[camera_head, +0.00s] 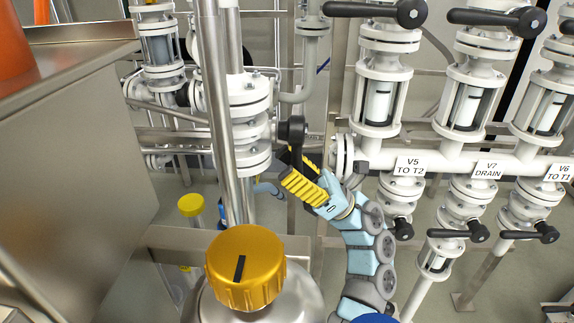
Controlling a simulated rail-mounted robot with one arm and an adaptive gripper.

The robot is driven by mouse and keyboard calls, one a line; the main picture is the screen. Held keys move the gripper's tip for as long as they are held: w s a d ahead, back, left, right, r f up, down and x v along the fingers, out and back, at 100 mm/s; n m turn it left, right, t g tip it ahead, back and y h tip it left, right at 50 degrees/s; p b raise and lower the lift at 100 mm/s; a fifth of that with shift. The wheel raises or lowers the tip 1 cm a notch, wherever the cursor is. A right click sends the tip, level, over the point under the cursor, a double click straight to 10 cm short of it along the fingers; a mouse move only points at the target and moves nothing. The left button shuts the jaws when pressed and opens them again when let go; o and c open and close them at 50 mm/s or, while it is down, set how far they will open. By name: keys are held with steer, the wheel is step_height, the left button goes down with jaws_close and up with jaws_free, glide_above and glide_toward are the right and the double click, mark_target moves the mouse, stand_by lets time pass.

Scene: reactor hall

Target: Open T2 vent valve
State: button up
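No label in view reads T2 vent. A valve with a black lever handle (292,131) sits on the white flanged vertical pipe (248,120) in the middle. Its lever hangs roughly straight down from the hub. My gripper (302,178) has yellow ribbed fingers and reaches in from the lower right, at the lower part of this lever. One finger is in front and the other is partly hidden behind. I cannot tell whether the fingers touch or grip the lever. A yellow knob (245,268) with a black mark tops a steel vessel in the foreground.
White valves labelled V5 TO T2 (409,167), V7 DRAIN (487,170) and V6 TO T1 (558,173) stand at the right with black handles. A steel post (216,120) rises left of the lever. A steel cabinet (75,170) fills the left.

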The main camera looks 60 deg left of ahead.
mark_target(293, 117)
steer(key=r, duration=1)
steer(key=shift+s, duration=0.2)
